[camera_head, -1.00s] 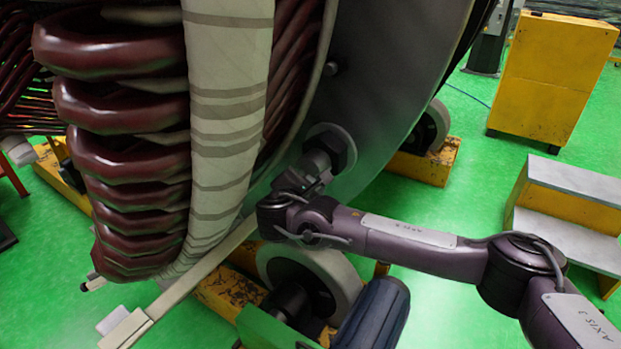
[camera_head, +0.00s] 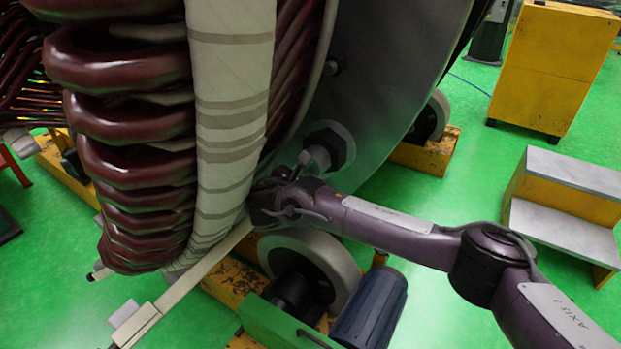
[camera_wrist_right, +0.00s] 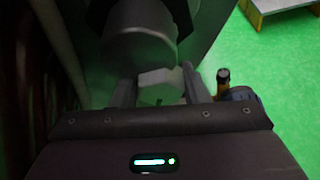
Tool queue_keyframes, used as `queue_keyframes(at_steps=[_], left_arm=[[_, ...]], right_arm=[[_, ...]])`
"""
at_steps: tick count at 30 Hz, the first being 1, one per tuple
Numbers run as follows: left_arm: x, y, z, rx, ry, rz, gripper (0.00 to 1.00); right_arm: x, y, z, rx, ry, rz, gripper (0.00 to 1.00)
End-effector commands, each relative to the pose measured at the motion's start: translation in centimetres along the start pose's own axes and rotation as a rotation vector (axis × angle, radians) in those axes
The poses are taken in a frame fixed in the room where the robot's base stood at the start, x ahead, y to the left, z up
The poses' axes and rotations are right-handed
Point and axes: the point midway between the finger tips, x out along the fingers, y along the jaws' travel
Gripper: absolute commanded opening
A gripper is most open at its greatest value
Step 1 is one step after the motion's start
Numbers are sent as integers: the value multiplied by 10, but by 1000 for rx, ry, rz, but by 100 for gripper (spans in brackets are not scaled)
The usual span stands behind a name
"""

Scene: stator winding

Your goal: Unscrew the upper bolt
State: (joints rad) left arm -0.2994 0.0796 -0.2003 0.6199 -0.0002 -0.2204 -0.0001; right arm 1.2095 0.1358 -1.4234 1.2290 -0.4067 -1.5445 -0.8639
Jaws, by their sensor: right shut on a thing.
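The bolt (camera_head: 318,157) shows in the head view as a pale stub standing out from a dark hexagonal collar (camera_head: 340,147) on the grey stator end plate (camera_head: 385,80). My right gripper (camera_head: 299,171) is at its outer end, partly hidden by its own wrist. In the right wrist view, the bolt's pale faceted end (camera_wrist_right: 160,86) lies between the two fingers of my right gripper (camera_wrist_right: 158,92), which is shut on it. A thick grey cylinder (camera_wrist_right: 137,38) stands just beyond. My left gripper is not in view.
Maroon coils (camera_head: 120,120) and a wrapped pale band (camera_head: 230,90) stand close left of my right arm. A roller wheel (camera_head: 315,262) and blue motor (camera_head: 372,308) lie below it. Yellow steps (camera_head: 565,200) and a yellow cabinet (camera_head: 550,65) stand right, with green floor between.

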Motion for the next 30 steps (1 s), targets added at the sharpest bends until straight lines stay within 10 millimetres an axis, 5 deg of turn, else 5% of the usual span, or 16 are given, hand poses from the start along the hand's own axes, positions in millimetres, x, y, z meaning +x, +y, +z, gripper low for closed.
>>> queue_keyframes(at_steps=[4,5,9,20,30], left_arm=[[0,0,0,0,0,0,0],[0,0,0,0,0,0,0],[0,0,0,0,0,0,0],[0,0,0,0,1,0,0],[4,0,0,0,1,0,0]], right_arm=[[0,0,0,0,0,0,18],[0,0,0,0,0,0,43],[0,0,0,1,0,0,61],[-5,0,-1,1,2,3,62],[-59,0,-2,1,3,3,62]])
